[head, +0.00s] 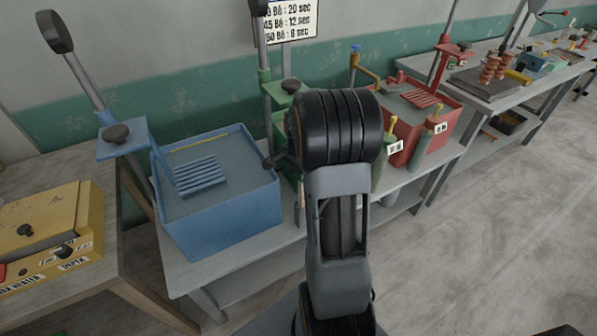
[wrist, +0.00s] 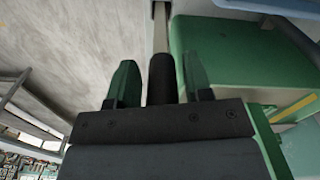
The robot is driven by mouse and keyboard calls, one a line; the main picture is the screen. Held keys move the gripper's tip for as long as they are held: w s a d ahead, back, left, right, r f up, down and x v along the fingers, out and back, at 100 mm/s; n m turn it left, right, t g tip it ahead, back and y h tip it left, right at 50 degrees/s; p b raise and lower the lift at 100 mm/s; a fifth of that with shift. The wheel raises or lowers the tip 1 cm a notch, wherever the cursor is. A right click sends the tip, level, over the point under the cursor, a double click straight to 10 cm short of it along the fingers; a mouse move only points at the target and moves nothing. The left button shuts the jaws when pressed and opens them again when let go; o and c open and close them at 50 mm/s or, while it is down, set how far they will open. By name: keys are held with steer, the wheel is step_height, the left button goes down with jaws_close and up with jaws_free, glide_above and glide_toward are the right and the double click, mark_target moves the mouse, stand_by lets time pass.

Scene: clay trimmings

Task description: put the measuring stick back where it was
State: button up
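The measuring stick shows in the wrist view as a dark round handle (wrist: 162,80) with a thin grey strip (wrist: 161,28) running on beyond it. In the head view my gripper (head: 272,163) is mostly hidden behind my arm, in front of the green tank (head: 286,135). A thin pale strip (head: 299,205) shows below it, left of my arm, probably the stick. Its far end cannot be made out.
A blue tank (head: 225,215) stands left on the grey bench (head: 245,243), and a red tank (head: 450,118) stands right. A yellow box (head: 60,225) sits far left. Open floor (head: 500,230) lies right.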

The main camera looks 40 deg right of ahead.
steer(key=shift+o, duration=0.8)
step_height(320, 180, up, 11)
steer(key=shift+r, duration=0.1)
steer(key=s+a+n+t, duration=0.2)
steer(key=s+a+n, duration=0.4)
steer(key=a+n, duration=0.2)
steer(key=s+a+n+t, duration=0.2)
steer(key=s+a+n, duration=0.4)
steer(key=a+n, duration=0.3)
steer(key=a, duration=0.2)
steer(key=shift+s+a+r, duration=0.15)
steer(key=shift+a+r, duration=0.05)
steer(key=shift+a, duration=0.1)
steer(key=shift+c, duration=0.4)
